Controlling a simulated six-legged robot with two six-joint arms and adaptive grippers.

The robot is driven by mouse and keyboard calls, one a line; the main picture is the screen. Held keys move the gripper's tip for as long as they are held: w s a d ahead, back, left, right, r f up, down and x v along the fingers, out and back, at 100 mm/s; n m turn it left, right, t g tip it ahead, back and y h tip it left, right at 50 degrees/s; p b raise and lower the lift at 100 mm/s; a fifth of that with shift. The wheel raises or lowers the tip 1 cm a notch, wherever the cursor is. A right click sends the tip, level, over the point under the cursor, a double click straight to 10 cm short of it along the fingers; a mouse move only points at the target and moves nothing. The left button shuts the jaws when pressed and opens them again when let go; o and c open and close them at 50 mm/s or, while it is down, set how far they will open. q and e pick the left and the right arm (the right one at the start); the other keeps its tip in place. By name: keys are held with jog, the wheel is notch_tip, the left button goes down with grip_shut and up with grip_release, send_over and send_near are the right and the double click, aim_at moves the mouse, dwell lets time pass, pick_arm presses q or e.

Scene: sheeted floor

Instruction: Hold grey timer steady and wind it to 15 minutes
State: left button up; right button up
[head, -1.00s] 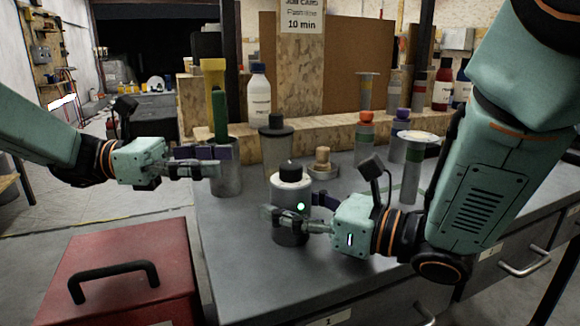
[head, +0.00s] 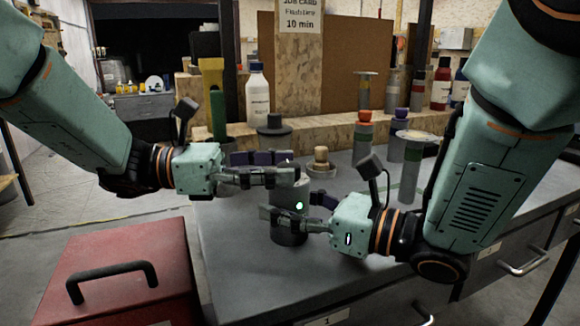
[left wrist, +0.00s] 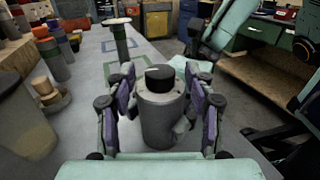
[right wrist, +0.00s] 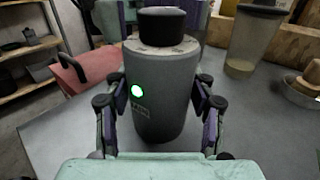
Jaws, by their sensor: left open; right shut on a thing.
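The grey timer (head: 290,238) stands upright on the bench, a cylinder with a lit green light on its side. Its black knob (left wrist: 160,77) shows on top in the left wrist view, but in the head view my left gripper hides it. My right gripper (head: 291,208) is shut around the timer's body, with a finger on each side of the timer (right wrist: 158,100) in the right wrist view. My left gripper (head: 283,172) is open at the height of the timer's top, its fingers apart on either side of the knob and not visibly touching it.
A job card (head: 300,15) reading 10 min hangs behind the bench. A dark-lidded container (head: 273,125), a wooden knobbed piece (head: 321,160) and several stacked posts stand behind the timer. A red box (head: 125,265) with a black handle is at front left. The front bench top is clear.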

pick_arm(q)
jog(key=shift+d, duration=1.1)
jog(key=shift+c, duration=0.2)
grip_shut()
jog(key=shift+g, duration=0.3)
jog(key=shift+m+g+y, duration=0.7)
jog(key=shift+m+g, duration=1.5)
jog(key=shift+g, duration=0.9)
jog(key=shift+o, duration=0.2)
grip_release()
